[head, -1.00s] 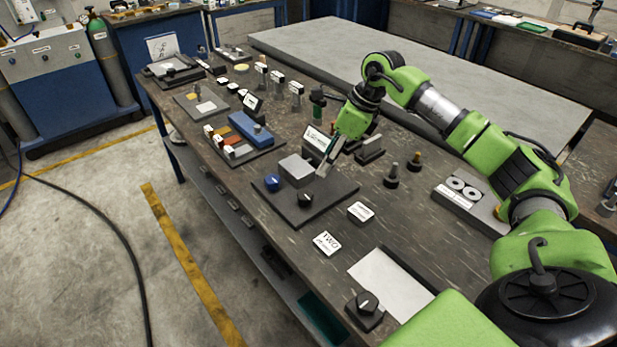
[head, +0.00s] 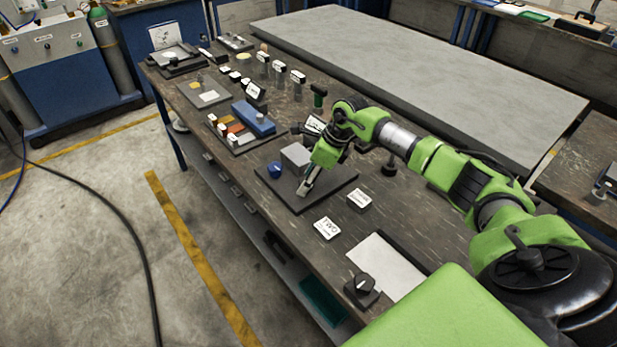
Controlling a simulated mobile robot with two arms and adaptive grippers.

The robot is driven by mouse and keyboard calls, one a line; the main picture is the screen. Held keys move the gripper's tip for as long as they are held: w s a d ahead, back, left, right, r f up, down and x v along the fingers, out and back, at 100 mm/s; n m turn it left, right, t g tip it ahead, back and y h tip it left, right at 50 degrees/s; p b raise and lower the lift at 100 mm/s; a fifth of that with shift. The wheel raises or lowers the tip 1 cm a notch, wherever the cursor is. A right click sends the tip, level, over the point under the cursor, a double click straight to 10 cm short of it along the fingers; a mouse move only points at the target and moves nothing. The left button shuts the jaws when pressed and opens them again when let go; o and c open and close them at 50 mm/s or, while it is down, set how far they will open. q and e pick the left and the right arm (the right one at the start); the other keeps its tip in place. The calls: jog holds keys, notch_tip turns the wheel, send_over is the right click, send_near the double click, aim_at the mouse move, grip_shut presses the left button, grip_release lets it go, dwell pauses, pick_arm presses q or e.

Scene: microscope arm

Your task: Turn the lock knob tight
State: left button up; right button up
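A dark plate (head: 335,186) on the workbench bears a grey block (head: 296,156) and a blue knob (head: 275,169) at its left. A small black knob stood near the plate's front edge earlier; my gripper now covers that spot, so it is hidden. I cannot read which knob is the lock knob. My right gripper (head: 304,189) points down at the black knob's place, just in front of the grey block. Its fingers are too small and overlapped to tell whether they are open or shut. My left gripper is out of view.
Another black knob on a base (head: 362,287) stands at the bench's front edge, beside a white sheet (head: 385,266). White labelled cards (head: 327,228) lie right of the plate. A tray with a blue box (head: 254,118) sits to the left. Bare bench lies around the cards.

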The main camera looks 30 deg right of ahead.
jog(key=c, duration=1.1)
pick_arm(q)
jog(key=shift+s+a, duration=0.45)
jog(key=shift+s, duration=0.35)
